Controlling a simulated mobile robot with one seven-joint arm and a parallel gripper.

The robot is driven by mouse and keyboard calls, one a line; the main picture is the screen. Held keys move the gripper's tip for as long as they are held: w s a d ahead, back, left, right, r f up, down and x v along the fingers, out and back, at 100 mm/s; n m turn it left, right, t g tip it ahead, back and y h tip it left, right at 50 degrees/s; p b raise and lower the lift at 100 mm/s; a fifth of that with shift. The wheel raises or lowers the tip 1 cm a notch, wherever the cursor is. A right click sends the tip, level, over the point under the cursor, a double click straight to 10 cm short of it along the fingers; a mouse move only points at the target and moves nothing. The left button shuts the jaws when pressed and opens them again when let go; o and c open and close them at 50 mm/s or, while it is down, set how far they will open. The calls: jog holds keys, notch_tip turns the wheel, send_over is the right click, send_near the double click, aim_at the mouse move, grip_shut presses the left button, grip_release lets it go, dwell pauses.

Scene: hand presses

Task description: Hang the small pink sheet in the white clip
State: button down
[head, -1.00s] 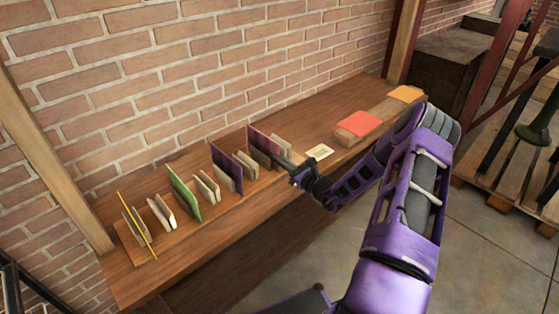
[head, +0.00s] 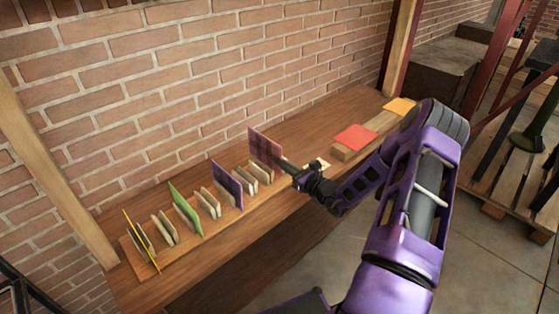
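A dusky pink sheet (head: 265,147) with a faint grid stands upright at the right end of a row of small clips, its lower part close above pale plates. My gripper (head: 286,165) is at its lower right edge and seems shut on it; the fingertips are too small to see clearly. The clips are pairs of pale cream plates, such as those in the middle (head: 210,202) and nearer the left end (head: 165,228). I cannot tell which one is the white clip.
The clips stand on a wooden shelf (head: 200,262) against a brick wall. A yellow sheet (head: 141,240), a green sheet (head: 185,209) and a purple sheet (head: 227,184) stand among them. A red sheet (head: 355,138) and an orange sheet (head: 399,105) lie flat to the right.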

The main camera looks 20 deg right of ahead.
jog(key=v, duration=0.5)
dwell(0.4)
jog(key=shift+s+d, duration=0.1)
jog(key=shift+s, duration=0.1)
dwell(0.3)
